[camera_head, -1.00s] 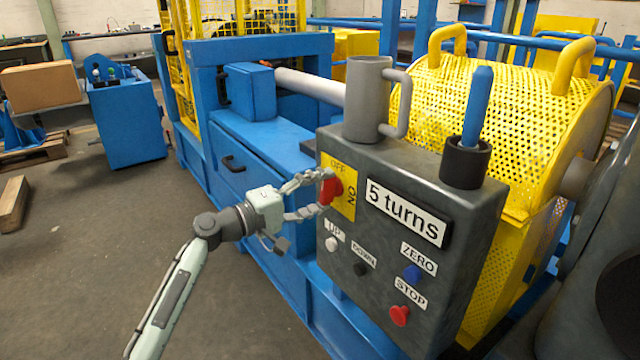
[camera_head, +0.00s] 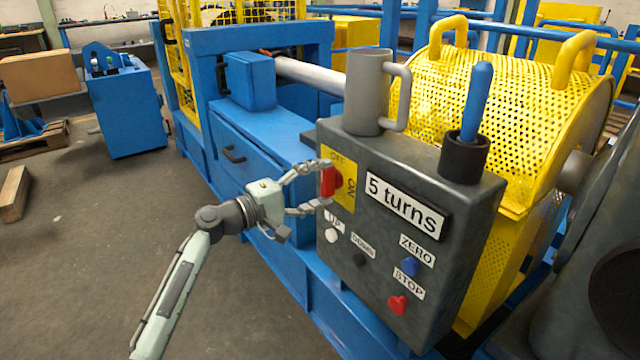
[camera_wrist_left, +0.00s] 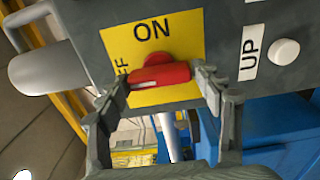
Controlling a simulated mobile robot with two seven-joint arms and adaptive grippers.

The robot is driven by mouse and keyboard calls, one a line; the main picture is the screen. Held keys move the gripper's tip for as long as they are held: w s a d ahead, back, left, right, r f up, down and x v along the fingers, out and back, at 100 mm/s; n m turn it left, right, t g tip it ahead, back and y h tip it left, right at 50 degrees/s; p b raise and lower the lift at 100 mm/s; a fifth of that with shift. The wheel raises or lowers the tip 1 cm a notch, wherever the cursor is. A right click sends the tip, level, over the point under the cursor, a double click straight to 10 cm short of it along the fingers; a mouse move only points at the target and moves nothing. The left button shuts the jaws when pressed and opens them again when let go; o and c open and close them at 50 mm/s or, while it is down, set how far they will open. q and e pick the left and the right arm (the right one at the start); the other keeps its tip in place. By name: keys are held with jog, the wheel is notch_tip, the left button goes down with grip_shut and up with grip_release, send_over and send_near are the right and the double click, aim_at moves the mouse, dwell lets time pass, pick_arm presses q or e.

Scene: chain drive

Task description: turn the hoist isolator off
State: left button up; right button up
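The hoist isolator is a red handle (camera_head: 328,182) on a yellow ON/OFF plate (camera_head: 347,180), at the upper left of a dark grey control box (camera_head: 440,280). In the head view the handle looks upright, in line with the OFF mark above it. In the left wrist view the red handle (camera_wrist_left: 160,76) lies level, one end towards the partly hidden OFF lettering at left, with ON above. My left gripper (camera_head: 324,184) is open, its fingertips apart at the handle's two ends. The right fingertip in the wrist view is close to the handle; contact is unclear. My right gripper is out of view.
A white UP button (camera_head: 331,235), a dark DOWN button, a blue ZERO button and a red STOP button (camera_head: 398,304) sit below. A grey mug-like part (camera_head: 368,92) and blue lever (camera_head: 477,100) stand on top.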

pick_arm(q)
jog(key=shift+o, duration=1.2)
jog(key=v, duration=1.2)
